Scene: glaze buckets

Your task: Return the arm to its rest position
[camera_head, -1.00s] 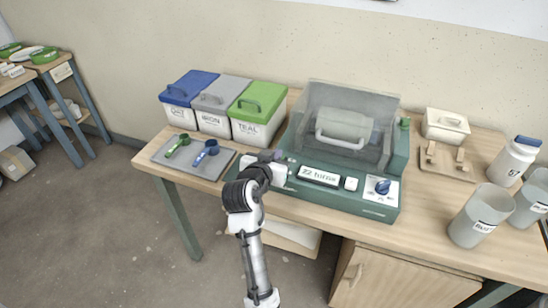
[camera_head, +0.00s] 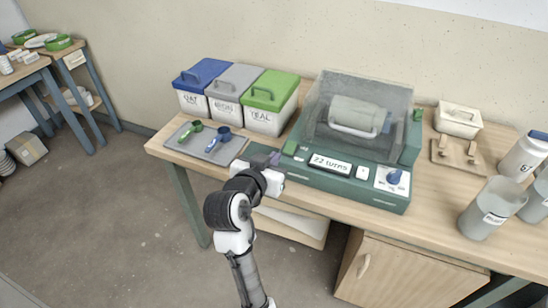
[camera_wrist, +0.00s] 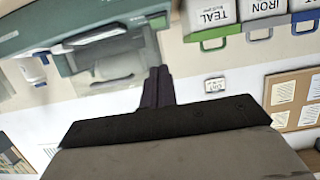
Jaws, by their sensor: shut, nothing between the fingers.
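My arm reaches up from the bottom of the head view, and my gripper (camera_head: 274,160) is at the front left edge of the green machine (camera_head: 345,178). In the wrist view my gripper's dark fingers (camera_wrist: 158,86) are together with nothing between them. The machine has a clear lid over a pale drum (camera_head: 356,115), a "22 turns" display (camera_head: 330,163) and a blue knob (camera_head: 395,177). I cannot tell whether my gripper touches the machine.
Blue (camera_head: 200,75), grey (camera_head: 233,85) and green-lidded (camera_head: 272,92) buckets stand at the back left. A grey tray (camera_head: 228,151) holds green and blue scoops. Floor left of the table is open.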

